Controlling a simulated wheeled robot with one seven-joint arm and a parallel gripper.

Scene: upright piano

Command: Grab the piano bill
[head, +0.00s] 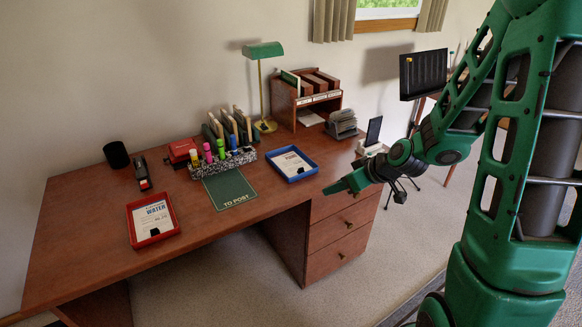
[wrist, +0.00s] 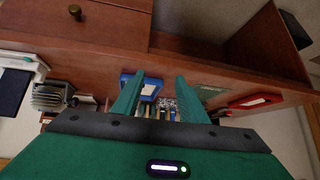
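A blue tray (head: 294,175) on the desk holds a white paper bill (head: 291,164) with a dark clip; its heading is too small to read surely. A red tray (head: 132,208) at the desk's front left holds another bill (head: 154,219) marked WATER. My gripper (head: 335,187) is in front of the desk's right side, apart from the blue tray and to its right. In the wrist view my gripper (wrist: 160,76) has its two fingers spread with nothing held. The blue tray (wrist: 151,87) shows partly behind the left finger; the red tray (wrist: 255,101) is at right.
A green TO POST mat (head: 229,188) lies between the trays. Behind it stand a pen holder (head: 223,164) and letter rack (head: 229,128). A green lamp (head: 264,82), wooden shelf (head: 306,98) and card file (head: 342,124) are farther back. The desk drawers (head: 338,240) face my arm.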

